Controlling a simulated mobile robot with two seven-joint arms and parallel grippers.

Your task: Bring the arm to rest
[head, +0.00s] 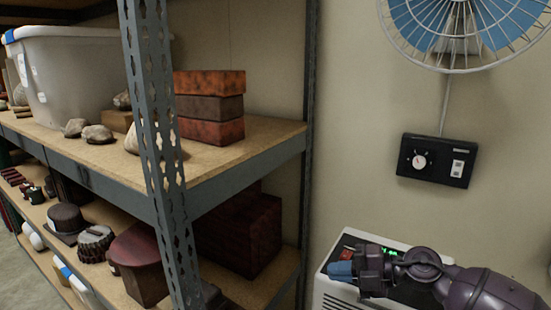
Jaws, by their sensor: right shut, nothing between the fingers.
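My right gripper (341,270) is at the lower right, its arm coming in from the right edge. Its blue fingertips are shut with nothing between them and point left. It is in front of or above a white box-shaped appliance (333,292) with a dark top panel and small lit marks. I cannot tell whether the two touch. My left gripper is not in view.
A metal shelf unit (250,175) fills the left side, with its perforated post (150,120) nearest me. It holds stacked red-brown blocks (209,106), a grey bin (70,75), stones and dark lidded pots. A control box (437,160) and blue fan (465,25) are on the right wall.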

